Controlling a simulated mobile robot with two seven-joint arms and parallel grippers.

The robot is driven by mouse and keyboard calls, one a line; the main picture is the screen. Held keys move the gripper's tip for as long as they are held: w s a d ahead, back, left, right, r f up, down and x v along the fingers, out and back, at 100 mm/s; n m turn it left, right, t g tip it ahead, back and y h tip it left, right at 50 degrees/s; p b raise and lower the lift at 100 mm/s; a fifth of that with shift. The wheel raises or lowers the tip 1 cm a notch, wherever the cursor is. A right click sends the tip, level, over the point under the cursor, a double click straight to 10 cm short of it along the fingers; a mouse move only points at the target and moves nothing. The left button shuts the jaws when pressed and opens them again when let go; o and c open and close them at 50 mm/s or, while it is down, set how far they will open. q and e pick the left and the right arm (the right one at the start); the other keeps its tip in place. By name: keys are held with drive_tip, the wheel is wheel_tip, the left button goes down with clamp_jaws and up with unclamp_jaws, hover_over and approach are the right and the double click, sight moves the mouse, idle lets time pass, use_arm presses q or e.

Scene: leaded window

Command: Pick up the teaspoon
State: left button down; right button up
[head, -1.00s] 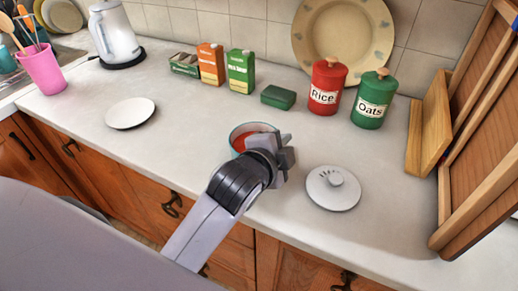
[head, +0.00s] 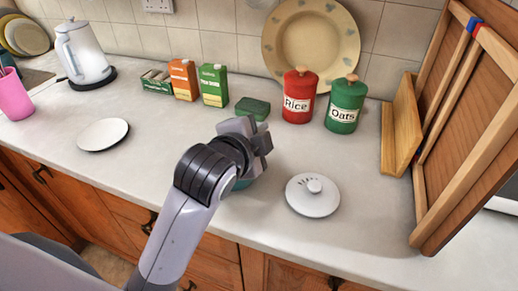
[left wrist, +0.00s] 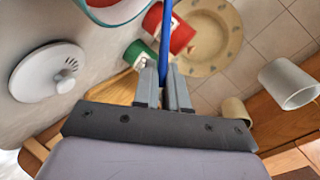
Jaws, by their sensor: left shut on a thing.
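My left gripper (head: 262,146) is above the teal-rimmed pot (head: 242,184) on the counter and hides most of it. In the left wrist view the fingers of my left gripper (left wrist: 163,78) are closed on a thin blue handle (left wrist: 165,40), which looks like the teaspoon's. The handle runs up out of that view, and the spoon's bowl end does not show. The teaspoon is hidden in the head view. The pot (left wrist: 108,12), with red contents, also shows at the top left of the left wrist view. My right gripper is not in view.
A white lid (head: 313,195) lies right of the pot. Red Rice (head: 298,96) and green Oats (head: 345,105) canisters stand behind. A white saucer (head: 103,134) lies left. Wooden boards (head: 403,125) and a wooden frame (head: 455,150) lean at the right.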

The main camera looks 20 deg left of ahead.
use_arm(q)
wheel_tip(320, 180, up, 14)
idle(0.4)
